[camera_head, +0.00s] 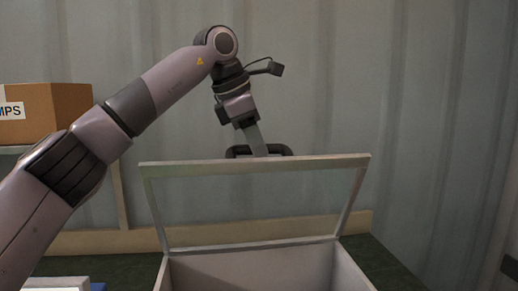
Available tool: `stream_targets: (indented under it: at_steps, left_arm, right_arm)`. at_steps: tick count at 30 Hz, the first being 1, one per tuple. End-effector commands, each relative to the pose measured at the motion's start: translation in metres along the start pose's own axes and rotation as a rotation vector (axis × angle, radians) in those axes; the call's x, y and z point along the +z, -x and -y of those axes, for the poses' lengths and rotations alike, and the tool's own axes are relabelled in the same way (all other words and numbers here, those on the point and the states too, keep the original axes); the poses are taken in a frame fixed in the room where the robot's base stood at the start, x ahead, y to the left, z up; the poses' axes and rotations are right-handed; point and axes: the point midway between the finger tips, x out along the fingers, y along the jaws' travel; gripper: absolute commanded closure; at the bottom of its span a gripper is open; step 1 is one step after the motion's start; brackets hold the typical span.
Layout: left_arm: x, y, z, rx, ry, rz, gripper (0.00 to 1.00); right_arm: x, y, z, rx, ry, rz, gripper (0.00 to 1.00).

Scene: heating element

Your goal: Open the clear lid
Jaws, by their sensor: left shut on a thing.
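The clear lid (256,163) is a pale frame with a see-through pane. It stands raised and tilted up from the back edge of a light grey box (262,270), whose inside shows below it. A dark handle (278,149) shows at the lid's upper edge. My left gripper (258,148) comes down from above and is shut on this handle. The fingertips are partly hidden at the handle, behind the lid's top bar. My right gripper is not in view.
A cardboard box (45,112) sits on a shelf at the left. A blue and white object (65,284) lies at the bottom left. A corrugated grey wall (420,110) stands close behind the box. The space right of the lid is clear.

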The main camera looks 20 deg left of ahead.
Motion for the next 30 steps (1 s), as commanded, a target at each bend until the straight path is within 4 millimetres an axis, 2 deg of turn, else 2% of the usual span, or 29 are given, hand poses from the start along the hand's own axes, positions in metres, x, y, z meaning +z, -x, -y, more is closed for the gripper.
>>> stream_targets:
  at_steps: [1,12,29,30]
  left_arm:
    - [-0.006,-0.009,-0.006,-0.007,0.009,-0.024,1.00]
    - [-0.007,-0.010,-0.025,-0.008,0.009,-0.024,1.00]
    - [-0.007,-0.010,-0.028,-0.007,0.008,-0.023,1.00]
    - [-0.007,-0.010,-0.028,-0.007,0.008,-0.023,0.67]
  right_arm:
    - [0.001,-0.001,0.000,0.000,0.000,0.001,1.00]
    - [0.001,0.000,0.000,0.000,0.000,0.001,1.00]
    - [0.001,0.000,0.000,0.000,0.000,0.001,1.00]
    - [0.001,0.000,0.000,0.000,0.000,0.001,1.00]
